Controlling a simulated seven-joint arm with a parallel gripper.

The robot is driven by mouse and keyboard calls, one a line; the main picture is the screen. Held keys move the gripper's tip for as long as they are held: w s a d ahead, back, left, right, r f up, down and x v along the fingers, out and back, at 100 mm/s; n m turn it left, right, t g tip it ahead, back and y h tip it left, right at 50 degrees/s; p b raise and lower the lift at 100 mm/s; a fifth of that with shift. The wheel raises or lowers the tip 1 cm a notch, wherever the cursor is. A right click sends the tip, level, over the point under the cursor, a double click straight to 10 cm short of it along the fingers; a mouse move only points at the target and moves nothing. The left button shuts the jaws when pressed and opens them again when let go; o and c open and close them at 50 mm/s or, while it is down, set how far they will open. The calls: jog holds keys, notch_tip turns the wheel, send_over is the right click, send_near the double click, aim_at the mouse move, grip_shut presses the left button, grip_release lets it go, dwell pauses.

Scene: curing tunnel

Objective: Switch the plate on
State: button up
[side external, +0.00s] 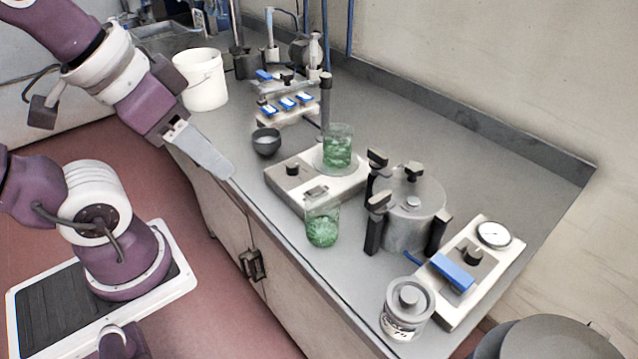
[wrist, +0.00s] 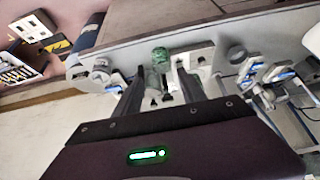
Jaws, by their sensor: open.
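The plate (side external: 278,181) is a pale flat box on the counter in the side view, with a dark knob (side external: 292,168) and a small switch-like part (side external: 316,191) on top. A beaker of green contents (side external: 337,150) stands on its round top. A second green beaker (side external: 321,226) stands on the counter at its front edge. My gripper (side external: 226,174) is left of the plate, over the counter's front edge, apart from it and empty. In the wrist view my gripper (wrist: 158,80) is open, its fingers spread, with a green beaker (wrist: 160,57) beyond them.
A metal pot with dark clamps (side external: 412,205) stands right of the plate.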

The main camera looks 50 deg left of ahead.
dwell(0.4)
jog(key=shift+c, duration=1.1)
jog(key=shift+w+r, duration=0.15)
jog(key=shift+w, duration=0.15)
jog(key=c, duration=0.3)
jog(key=w+n, duration=0.1)
jog(key=w+r+n+g, duration=0.1)
jog(key=w+n, duration=0.2)
jog(key=w, duration=0.1)
jog(key=shift+a+r+g, duration=0.3)
jog(key=shift+a+g, duration=0.05)
jog(key=shift+g, duration=0.05)
grip_shut()
jog(key=w+a+f+n+g, duration=0.2)
jog(key=w+f+n, duration=0.2)
jog(key=w+n, duration=0.3)
jog(key=w+a+f+n+g, duration=0.3)
jog(key=w+f+n, duration=0.2)
jog(key=w, duration=0.5)
jog(key=shift+w+a+f+n, duration=0.15)
jog(key=shift+w+n, duration=0.25)
jog(key=shift+n, duration=0.6)
